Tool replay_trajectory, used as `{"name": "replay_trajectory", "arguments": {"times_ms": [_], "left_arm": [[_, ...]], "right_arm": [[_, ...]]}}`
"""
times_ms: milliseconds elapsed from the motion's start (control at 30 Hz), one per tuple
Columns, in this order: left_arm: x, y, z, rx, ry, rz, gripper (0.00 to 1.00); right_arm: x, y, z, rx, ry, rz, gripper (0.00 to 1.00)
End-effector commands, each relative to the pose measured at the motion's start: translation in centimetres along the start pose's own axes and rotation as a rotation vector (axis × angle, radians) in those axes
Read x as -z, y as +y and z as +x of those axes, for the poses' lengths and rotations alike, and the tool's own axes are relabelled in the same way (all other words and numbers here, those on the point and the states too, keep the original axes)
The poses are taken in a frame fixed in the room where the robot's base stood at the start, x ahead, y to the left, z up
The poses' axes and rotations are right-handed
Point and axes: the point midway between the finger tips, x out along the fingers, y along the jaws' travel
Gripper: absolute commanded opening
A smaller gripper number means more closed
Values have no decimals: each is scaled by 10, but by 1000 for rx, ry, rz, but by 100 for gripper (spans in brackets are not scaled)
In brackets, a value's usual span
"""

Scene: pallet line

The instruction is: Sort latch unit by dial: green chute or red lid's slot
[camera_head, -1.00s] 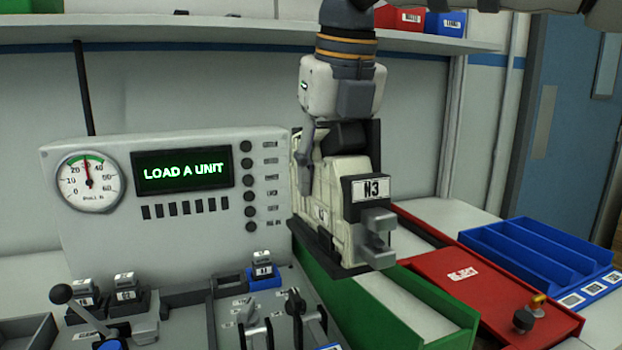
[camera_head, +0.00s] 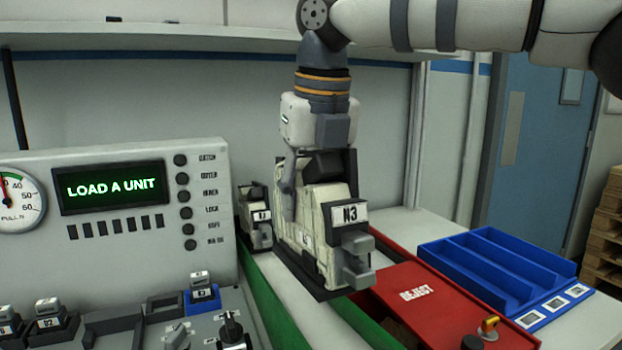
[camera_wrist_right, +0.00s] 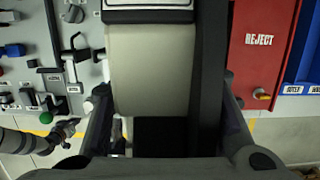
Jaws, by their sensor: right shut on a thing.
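My right gripper (camera_head: 316,180) is shut on the cream and black latch unit marked N3 (camera_head: 310,245), holding it upright over the green chute (camera_head: 270,305). In the right wrist view the unit (camera_wrist_right: 150,70) fills the middle between the fingers. The red REJECT lid (camera_head: 415,292) lies right of the chute; its slot is not clear. The dial (camera_head: 18,205) is cut by the left edge; its needle points nearly straight up by the green band. A dark gripper, apparently my left, shows at lower left in the wrist view (camera_wrist_right: 66,130); its jaw state is unclear.
The display (camera_head: 112,187) reads LOAD A UNIT. Another latch unit (camera_head: 256,222) stands behind the held one. A blue compartment tray (camera_head: 500,268) lies right of the red lid. Levers and small labelled blocks crowd the console (camera_head: 140,320). A shelf (camera_head: 200,42) runs above.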

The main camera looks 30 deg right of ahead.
Motion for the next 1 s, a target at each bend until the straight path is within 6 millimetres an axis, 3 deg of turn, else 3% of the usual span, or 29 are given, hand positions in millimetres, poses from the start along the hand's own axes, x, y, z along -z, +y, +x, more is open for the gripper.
{"name": "replay_trajectory", "arguments": {"times_ms": [600,1000], "left_arm": [[0,0,0,0,1,0,0],[0,0,0,0,1,0,0]], "right_arm": [[15,0,68,0,-1,0,1],[18,0,80,-1,-3,1,1]]}}
